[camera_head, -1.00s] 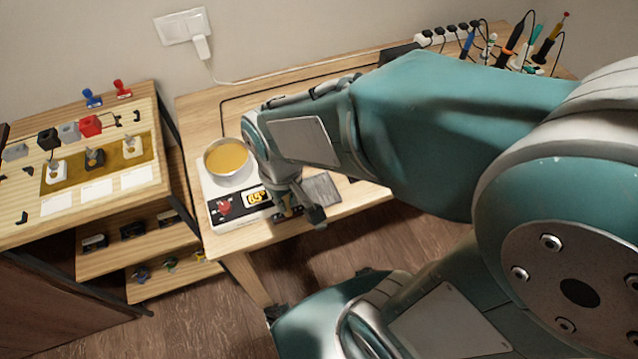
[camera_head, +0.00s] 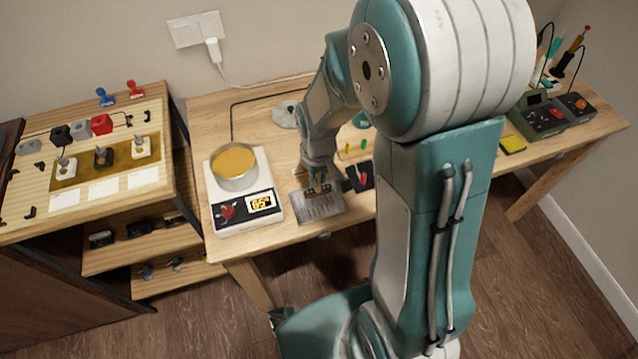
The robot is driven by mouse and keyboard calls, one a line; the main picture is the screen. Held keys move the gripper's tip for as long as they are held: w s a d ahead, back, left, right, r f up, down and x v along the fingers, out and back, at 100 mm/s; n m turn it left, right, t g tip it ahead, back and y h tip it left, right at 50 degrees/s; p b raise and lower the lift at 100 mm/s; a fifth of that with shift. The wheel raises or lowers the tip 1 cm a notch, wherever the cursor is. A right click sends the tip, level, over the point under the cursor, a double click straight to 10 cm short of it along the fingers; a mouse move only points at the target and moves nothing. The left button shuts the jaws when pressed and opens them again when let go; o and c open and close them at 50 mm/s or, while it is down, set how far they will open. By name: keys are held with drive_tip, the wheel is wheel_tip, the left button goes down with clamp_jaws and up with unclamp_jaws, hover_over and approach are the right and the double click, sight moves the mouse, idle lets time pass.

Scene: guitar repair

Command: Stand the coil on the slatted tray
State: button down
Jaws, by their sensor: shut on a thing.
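The slatted tray (camera_head: 326,211) is a grey, ribbed metal plate on the wooden bench, just right of the heater. My gripper (camera_head: 318,181) is above the back part of this tray, pointing down. It is shut on a small dark and copper-brown piece, which looks like the coil (camera_head: 318,191). The coil is at or just over the slats; I cannot tell whether it touches them. The fingers hide part of it.
A pot of amber liquid (camera_head: 234,164) stands on the white heater (camera_head: 228,217), close left of the tray. A dark device with a red part (camera_head: 361,177) is close right. The left shelf (camera_head: 150,190) holds parts. My arm hides mid-bench.

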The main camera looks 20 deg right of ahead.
drive_tip(key=shift+w+f, duration=0.15)
drive_tip(key=shift+f, duration=0.15)
drive_tip(key=f, duration=0.3)
drive_tip(key=shift+w+a+f, duration=0.15)
drive_tip(key=shift+a+f, duration=0.1)
drive_tip(key=shift+a, duration=0.05)
drive_tip(key=shift+d, duration=0.25)
drive_tip(key=c, duration=0.7)
unclamp_jaws()
drive_tip(key=shift+a, duration=0.1)
